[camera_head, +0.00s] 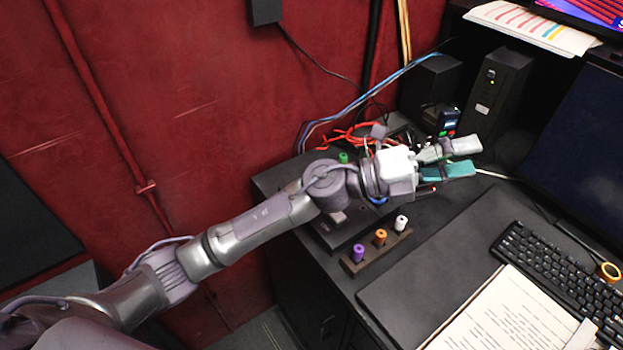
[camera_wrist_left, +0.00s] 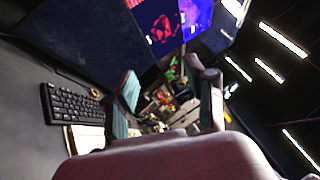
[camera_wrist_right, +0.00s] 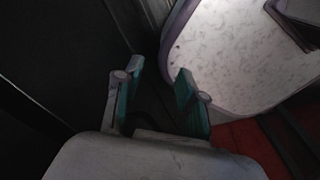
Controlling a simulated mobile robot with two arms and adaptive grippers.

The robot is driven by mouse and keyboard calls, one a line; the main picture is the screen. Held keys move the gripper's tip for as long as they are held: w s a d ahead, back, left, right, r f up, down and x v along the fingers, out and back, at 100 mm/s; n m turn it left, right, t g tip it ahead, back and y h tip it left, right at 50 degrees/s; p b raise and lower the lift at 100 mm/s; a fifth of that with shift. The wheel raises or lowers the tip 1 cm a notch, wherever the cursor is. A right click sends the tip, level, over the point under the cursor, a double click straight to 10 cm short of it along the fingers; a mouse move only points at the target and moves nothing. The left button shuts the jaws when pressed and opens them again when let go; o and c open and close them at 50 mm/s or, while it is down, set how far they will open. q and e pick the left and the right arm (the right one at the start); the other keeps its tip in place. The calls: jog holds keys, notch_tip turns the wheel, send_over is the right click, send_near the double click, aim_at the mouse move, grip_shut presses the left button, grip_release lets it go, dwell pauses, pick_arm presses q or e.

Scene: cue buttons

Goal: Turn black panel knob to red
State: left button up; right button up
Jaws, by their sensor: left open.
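My left gripper (camera_head: 462,158) is open and empty, held above the back of the desk in the head view. Its two fingers also show apart in the left wrist view (camera_wrist_left: 168,92). A black panel (camera_head: 277,181) lies on the desk under my left forearm and wrist, which hide much of it. A green button (camera_head: 343,157) and part of a blue button (camera_head: 378,201) show beside my arm. I cannot make out the knob or what it points to. My right gripper (camera_wrist_right: 157,82) is open and empty in the right wrist view, and is outside the head view.
A keyboard (camera_head: 560,277), papers (camera_head: 510,312) and a monitor are at right. The black desk mat (camera_head: 430,255) has bare room.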

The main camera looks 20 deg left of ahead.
pick_arm(q)
jog(key=w+a+f+m+g+y, duration=0.2)
jog(key=a+f+m+g+y, duration=0.2)
jog(key=f+m+g+y, duration=0.45)
jog(key=w+a+t+y, duration=0.15)
jog(key=a+y, duration=0.25)
jog(key=a, duration=0.4)
jog(key=w+a+y, duration=0.3)
jog(key=a+y, duration=0.1)
jog(key=a, duration=0.3)
jog(key=w+a+t+y, duration=0.15)
jog(key=a+y, duration=0.25)
jog(key=a, duration=0.4)
jog(key=shift+m, duration=0.25)
jog(key=f+p, duration=0.1)
jog(key=f, duration=0.3)
jog(key=f+p, duration=0.1)
jog(key=f, duration=0.3)
jog(key=w+f+p, duration=0.1)
jog(key=f+p, duration=0.1)
jog(key=f, duration=0.3)
jog(key=shift+d, duration=0.35)
jog(key=shift+c, duration=0.3)
grip_shut()
